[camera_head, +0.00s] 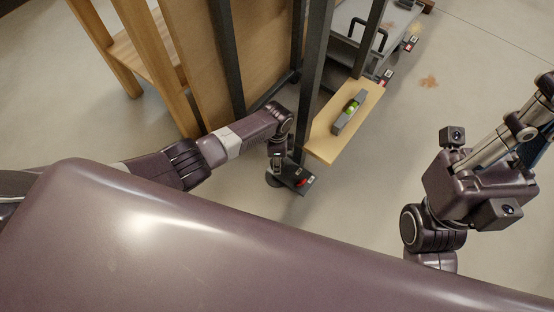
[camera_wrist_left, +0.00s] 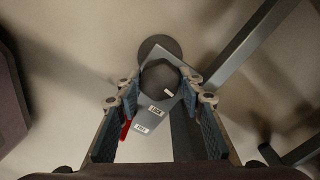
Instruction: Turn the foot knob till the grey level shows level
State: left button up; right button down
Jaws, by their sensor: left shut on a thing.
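The grey level (camera_head: 349,111) lies on a pale wooden board; its green vial shows, but the bubble is too small to read. The dark foot knob (camera_wrist_left: 158,78) is many-sided with a white mark, seen from above in the left wrist view. My left gripper (camera_wrist_left: 160,91) has its fingers on either side of the knob and is shut on it. In the head view my left gripper (camera_head: 277,161) points down at the foot and hides the knob. My right gripper (camera_head: 534,122) is raised at the right, partly cut off by the edge; its jaws are unclear.
A grey plate (camera_wrist_left: 157,113) with white labels and a red tab (camera_wrist_left: 125,130) sits under the knob. A round dark foot pad (camera_wrist_left: 160,46) rests on the floor. Dark frame posts (camera_head: 314,75) stand close to my left arm. A wooden stool (camera_head: 128,48) stands at the left.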

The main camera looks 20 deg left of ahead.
pick_arm(q)
jog(key=shift+s, duration=0.1)
dwell(0.3)
jog(key=o, duration=1.2)
jog(key=shift+c, duration=0.2)
notch_tip(320, 180, up, 12)
